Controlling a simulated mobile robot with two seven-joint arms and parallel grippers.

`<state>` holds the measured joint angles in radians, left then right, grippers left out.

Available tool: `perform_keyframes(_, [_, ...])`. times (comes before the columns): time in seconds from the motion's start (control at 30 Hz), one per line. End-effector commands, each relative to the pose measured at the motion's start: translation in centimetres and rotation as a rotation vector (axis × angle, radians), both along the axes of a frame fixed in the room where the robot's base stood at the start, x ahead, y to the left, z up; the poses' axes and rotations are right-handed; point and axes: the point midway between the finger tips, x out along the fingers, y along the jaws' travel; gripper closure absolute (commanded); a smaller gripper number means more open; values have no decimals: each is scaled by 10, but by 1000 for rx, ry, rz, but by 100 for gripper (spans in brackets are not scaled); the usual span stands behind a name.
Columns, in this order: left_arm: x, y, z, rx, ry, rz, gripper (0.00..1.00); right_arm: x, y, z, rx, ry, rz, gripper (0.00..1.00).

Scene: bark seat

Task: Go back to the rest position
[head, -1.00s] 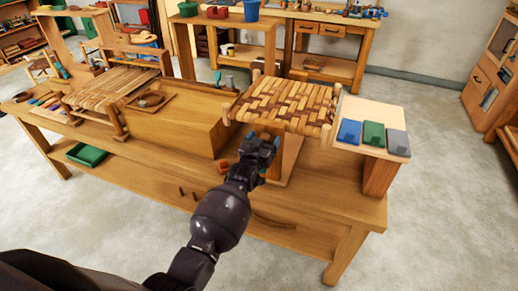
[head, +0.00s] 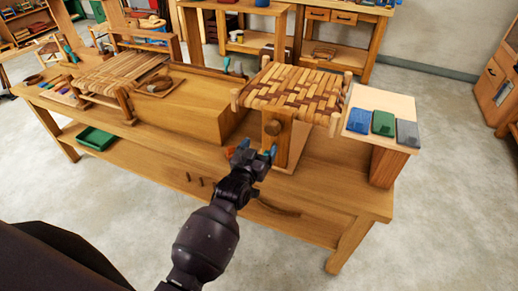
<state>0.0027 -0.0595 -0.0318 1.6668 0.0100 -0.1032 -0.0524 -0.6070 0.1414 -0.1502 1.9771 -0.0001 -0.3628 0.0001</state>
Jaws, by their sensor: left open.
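My left gripper (head: 254,150) is open, its blue fingertips apart with nothing visible between them. It hangs over the front part of the wooden workbench (head: 330,190), in front of and below the woven bark seat (head: 292,95). The seat has a light and dark brown weave and rests on a wooden stand with a round knob (head: 273,128) on its front. The gripper appears apart from the seat and the knob. My right gripper is not in view.
Blue (head: 359,121), green (head: 383,123) and grey (head: 407,133) blocks lie on a raised board at the right. A second woven stool (head: 115,78) stands at the left of the bench. A green tray (head: 95,139) sits on the lower shelf. Open floor lies in front.

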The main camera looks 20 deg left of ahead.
Motion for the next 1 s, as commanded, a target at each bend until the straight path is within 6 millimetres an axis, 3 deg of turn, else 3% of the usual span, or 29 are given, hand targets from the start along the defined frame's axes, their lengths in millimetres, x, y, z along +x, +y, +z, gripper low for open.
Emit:
perform_keyframes(0.77, [0, 0, -2, -5, 15, -1, 22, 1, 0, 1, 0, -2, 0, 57])
perform_keyframes(0.87, [0, -2, 4, -12, 31, -6, 22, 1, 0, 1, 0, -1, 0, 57])
perform_keyframes(0.93, [-5, 0, 10, -6, 45, -13, 22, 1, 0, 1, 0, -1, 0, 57])
perform_keyframes(1.0, [-20, 6, 3, 4, 80, -13, 22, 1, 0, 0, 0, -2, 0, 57])
